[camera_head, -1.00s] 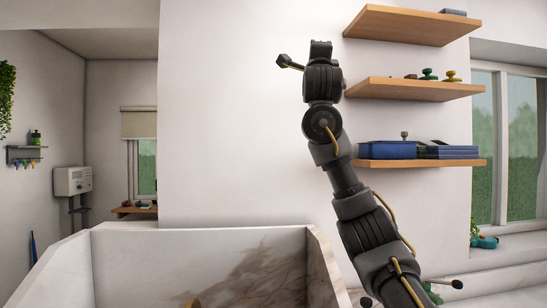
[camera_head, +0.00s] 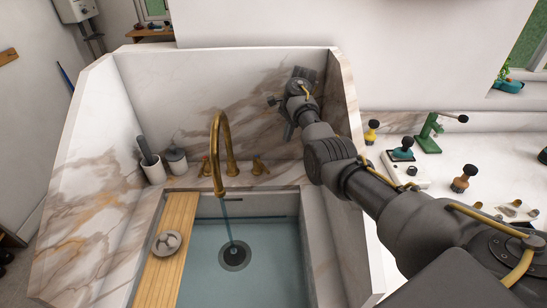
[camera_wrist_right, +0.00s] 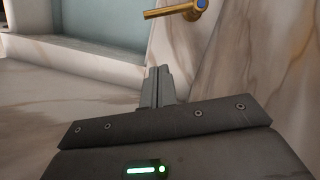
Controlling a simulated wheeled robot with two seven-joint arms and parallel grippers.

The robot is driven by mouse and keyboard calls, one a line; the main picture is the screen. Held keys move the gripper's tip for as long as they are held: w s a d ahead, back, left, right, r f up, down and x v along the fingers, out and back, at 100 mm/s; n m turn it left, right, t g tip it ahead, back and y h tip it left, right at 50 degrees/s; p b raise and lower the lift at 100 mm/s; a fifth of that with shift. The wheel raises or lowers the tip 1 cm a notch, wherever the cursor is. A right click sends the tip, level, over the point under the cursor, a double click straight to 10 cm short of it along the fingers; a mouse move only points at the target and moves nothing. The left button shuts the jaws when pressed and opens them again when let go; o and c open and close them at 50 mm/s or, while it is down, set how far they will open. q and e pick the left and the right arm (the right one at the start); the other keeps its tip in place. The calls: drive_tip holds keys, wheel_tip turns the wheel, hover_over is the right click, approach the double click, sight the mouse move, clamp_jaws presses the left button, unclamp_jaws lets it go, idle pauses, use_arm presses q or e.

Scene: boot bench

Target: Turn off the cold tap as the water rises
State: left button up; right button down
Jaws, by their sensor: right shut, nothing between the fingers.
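A gold gooseneck faucet (camera_head: 217,135) stands behind the sink basin (camera_head: 270,240), and water runs from its spout toward the drain. Pale water lies in the basin. The cold tap (camera_head: 258,166) is the brass handle right of the spout; its blue-capped lever (camera_wrist_right: 188,8) shows at the top of the right wrist view. The other tap (camera_head: 205,168), with a reddish mark, is left of the spout. My right gripper (camera_head: 288,132) is shut and empty, above and right of the cold tap, apart from it. In the wrist view its fingers (camera_wrist_right: 158,82) are together. My left gripper is out of view.
Marble splashback walls (camera_head: 345,110) enclose the sink on the sides and back. A wooden board (camera_head: 172,240) with a round dish (camera_head: 167,243) spans the basin's left side. Cups (camera_head: 154,168) stand at the back left. Stamps and tools (camera_head: 403,150) stand on the right counter.

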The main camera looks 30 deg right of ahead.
drive_tip(key=a+f+p, duration=0.3)
drive_tip(key=a+f, duration=0.3)
drive_tip(key=f, duration=0.4)
drive_tip(key=shift+f, duration=0.3)
